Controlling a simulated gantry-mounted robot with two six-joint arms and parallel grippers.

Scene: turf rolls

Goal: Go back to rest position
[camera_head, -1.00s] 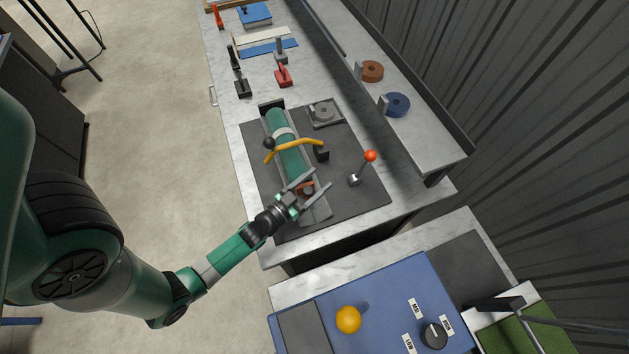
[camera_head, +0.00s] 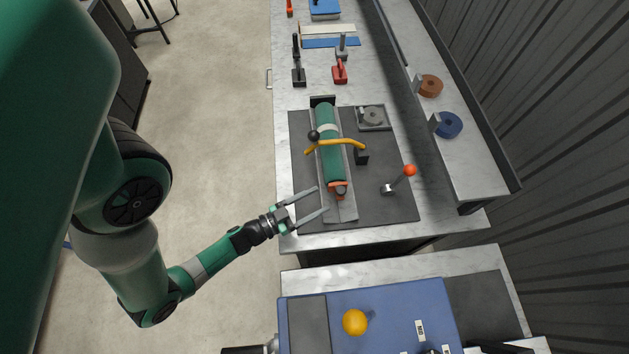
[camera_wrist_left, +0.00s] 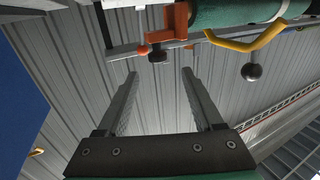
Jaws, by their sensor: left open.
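My left gripper (camera_head: 318,202) is open and empty. In the head view it is at the near left edge of the dark mat, just left of the near end of the green turf roll. The green roll (camera_head: 331,160) lies in a cradle on the mat, with a pale band around it and a yellow bar (camera_head: 345,143) with a black knob across it. In the left wrist view the two fingers (camera_wrist_left: 157,85) are spread with nothing between them. The roll (camera_wrist_left: 235,12) and an orange part (camera_wrist_left: 180,22) show beyond them at the top. My right gripper cannot be made out.
A lever with an orange knob (camera_head: 410,170) stands right of the roll. A blue panel (camera_head: 400,300) with an orange-yellow ball (camera_head: 355,321) is nearest. Tape rolls sit on the right shelf, including a blue one (camera_head: 449,125). Floor at left (camera_head: 220,120) is clear.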

